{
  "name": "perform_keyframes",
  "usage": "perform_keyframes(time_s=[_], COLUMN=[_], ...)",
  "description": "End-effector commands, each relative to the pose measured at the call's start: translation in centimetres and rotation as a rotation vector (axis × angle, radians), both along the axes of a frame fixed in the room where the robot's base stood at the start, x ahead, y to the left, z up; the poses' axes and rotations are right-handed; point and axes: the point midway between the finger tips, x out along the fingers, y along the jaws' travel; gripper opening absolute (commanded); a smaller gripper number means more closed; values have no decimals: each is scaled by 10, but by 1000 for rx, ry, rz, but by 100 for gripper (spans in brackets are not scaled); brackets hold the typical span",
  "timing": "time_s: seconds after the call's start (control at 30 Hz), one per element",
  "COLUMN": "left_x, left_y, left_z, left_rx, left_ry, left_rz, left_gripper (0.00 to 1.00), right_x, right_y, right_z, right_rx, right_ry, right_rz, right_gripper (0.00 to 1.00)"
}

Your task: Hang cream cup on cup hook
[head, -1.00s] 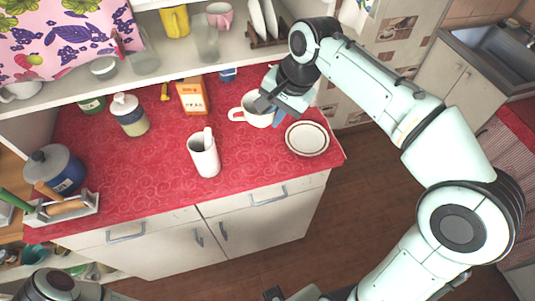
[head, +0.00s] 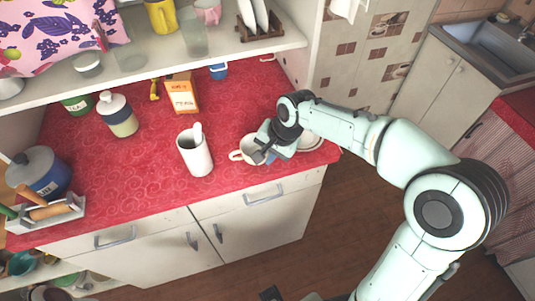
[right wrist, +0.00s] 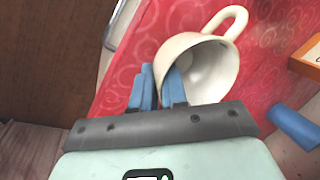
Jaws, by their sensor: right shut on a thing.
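The cream cup (head: 248,149) is at the right part of the red counter in the head view, its handle to the left. In the right wrist view the cup (right wrist: 212,62) is tilted, with its mouth toward the gripper and its handle at top. My right gripper (head: 264,152) is shut on the cup's rim, its blue fingers (right wrist: 160,85) close together at the wall. Whether the cup touches the counter is unclear. I cannot make out the cup hook for certain; a small pale and red thing (head: 267,58) shows under the shelf. My left gripper is not in view.
A white mug (head: 195,155) with a utensil stands left of the cup. A plate (head: 310,141) lies partly behind my right gripper. An orange carton (head: 181,93) and a blue container (head: 218,72) stand farther back. The shelf (head: 240,52) overhangs the counter.

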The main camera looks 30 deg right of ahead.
Motion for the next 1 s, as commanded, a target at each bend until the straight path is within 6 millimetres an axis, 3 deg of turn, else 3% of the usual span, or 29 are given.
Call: perform_keyframes(time_s=[0.33, 0.37, 0.4, 0.43, 0.77, 1.0], left_x=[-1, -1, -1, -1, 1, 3], left_y=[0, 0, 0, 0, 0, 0], left_z=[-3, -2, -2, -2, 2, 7], left_rx=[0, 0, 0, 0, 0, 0], left_ry=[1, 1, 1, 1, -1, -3], left_rz=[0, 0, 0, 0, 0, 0], left_gripper=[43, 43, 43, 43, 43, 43], right_x=[0, 0, 0, 0, 0, -11], right_y=[0, 0, 0, 0, -1, -8], right_z=[-4, -3, -3, -3, 4, 47], right_rx=[0, 0, 0, 0, -1, -1], right_ry=[-1, 0, 0, 0, -2, -6], right_rz=[1, 1, 1, 1, 1, 0], right_gripper=[0, 23, 36, 38, 38, 38])
